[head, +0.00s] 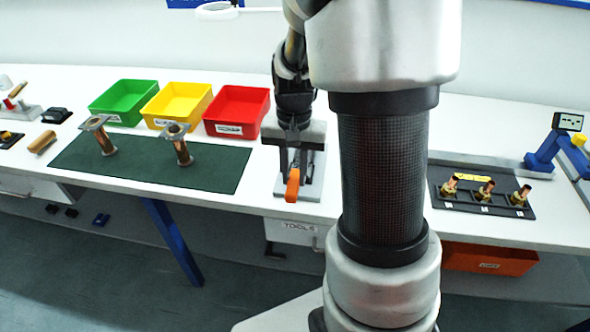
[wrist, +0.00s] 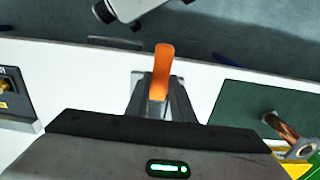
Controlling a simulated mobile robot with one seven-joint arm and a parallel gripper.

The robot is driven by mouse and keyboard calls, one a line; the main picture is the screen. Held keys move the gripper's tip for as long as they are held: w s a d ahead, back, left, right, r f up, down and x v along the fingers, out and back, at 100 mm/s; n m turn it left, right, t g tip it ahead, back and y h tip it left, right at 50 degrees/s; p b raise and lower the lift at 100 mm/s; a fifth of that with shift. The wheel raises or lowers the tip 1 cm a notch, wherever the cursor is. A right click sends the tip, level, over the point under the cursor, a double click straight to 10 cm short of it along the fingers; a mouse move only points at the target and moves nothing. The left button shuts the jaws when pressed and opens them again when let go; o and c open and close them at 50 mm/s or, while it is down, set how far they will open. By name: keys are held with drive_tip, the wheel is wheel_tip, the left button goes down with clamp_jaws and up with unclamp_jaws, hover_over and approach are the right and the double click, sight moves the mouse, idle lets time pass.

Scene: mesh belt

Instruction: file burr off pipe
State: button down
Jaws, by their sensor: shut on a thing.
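My gripper (head: 295,145) points down at a grey stand (head: 325,175) on the bench and is shut on an orange-handled tool, likely the file (head: 292,187). Its orange handle sticks out towards the bench's front edge and also shows in the wrist view (wrist: 163,68); the rest of it is hidden by the jaws. I cannot tell whether it still touches the stand. Two copper-coloured pipes with flanged tops, a left pipe (head: 104,138) and a right pipe (head: 181,150), stand on a dark green mat (head: 222,165). No burr can be made out.
Green (head: 124,98), yellow (head: 177,101) and red (head: 237,108) bins stand behind the mat. A black tray (head: 464,207) with brass and copper fittings is at right, near a blue stand (head: 548,152). My arm hides the bench between stand and tray.

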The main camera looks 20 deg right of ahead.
sight(292, 188)
drive_tip(key=shift+s+a, duration=0.45)
drive_tip(key=shift+s, duration=0.2)
drive_tip(key=shift+s+a, duration=0.4)
drive_tip(key=shift+s, duration=0.25)
drive_tip(key=shift+w+d+p, duration=0.15)
drive_tip(key=shift+w+d, duration=0.6)
drive_tip(key=shift+w, duration=0.35)
drive_tip(key=shift+w+d+p, duration=0.15)
drive_tip(key=shift+w+d, duration=0.6)
drive_tip(key=shift+w, duration=0.35)
drive_tip(key=shift+s+a, duration=0.75)
drive_tip(key=shift+s, duration=0.35)
drive_tip(key=shift+s+a, duration=0.75)
drive_tip(key=shift+s, duration=0.35)
drive_tip(key=shift+w+d, duration=0.5)
drive_tip(key=shift+w, duration=0.25)
drive_tip(key=shift+w+d, duration=0.5)
drive_tip(key=shift+w, duration=0.25)
drive_tip(key=shift+w+d, duration=0.5)
drive_tip(key=shift+w, duration=0.25)
drive_tip(key=shift+s+a, duration=0.5)
drive_tip(key=shift+s, duration=0.25)
drive_tip(key=shift+s+a, duration=0.5)
drive_tip(key=shift+s, duration=0.25)
drive_tip(key=shift+s+a, duration=0.5)
drive_tip(key=shift+s, duration=0.25)
drive_tip(key=shift+r+p, duration=2.95)
drive_tip(key=shift+r, duration=0.55)
